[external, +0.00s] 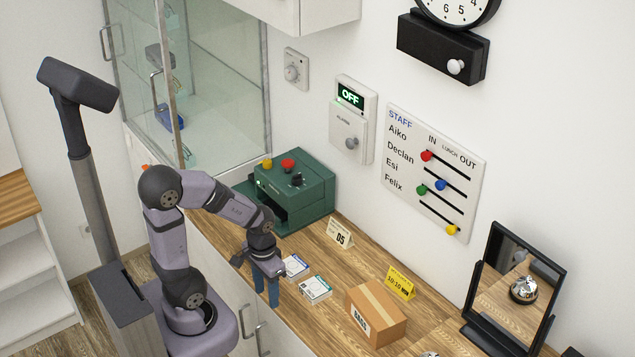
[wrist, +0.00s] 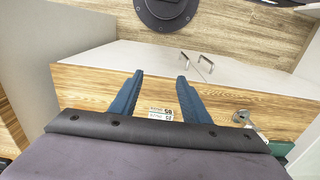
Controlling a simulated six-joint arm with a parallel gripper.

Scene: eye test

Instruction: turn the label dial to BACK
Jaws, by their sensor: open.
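A green machine (external: 315,203) stands at the back left of the counter. Its top has a small black knob (external: 296,180), a red button and a yellow button. I cannot tell for sure that this knob is the label dial. Its pointer and lettering are too small to read, and no word BACK is legible. Part of the machine shows at the right edge of the wrist view (wrist: 284,149). My gripper (external: 266,287) points down near the counter's front edge, right of and nearer than the machine. Its two blue fingers (wrist: 157,76) are apart with nothing held.
A cardboard box (external: 378,312), a 05 sign (external: 340,233) and a yellow sign (external: 400,282) stand to the right. The wall carries a round dial (external: 293,70), an OFF panel (external: 352,128) and a staff board (external: 433,170).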

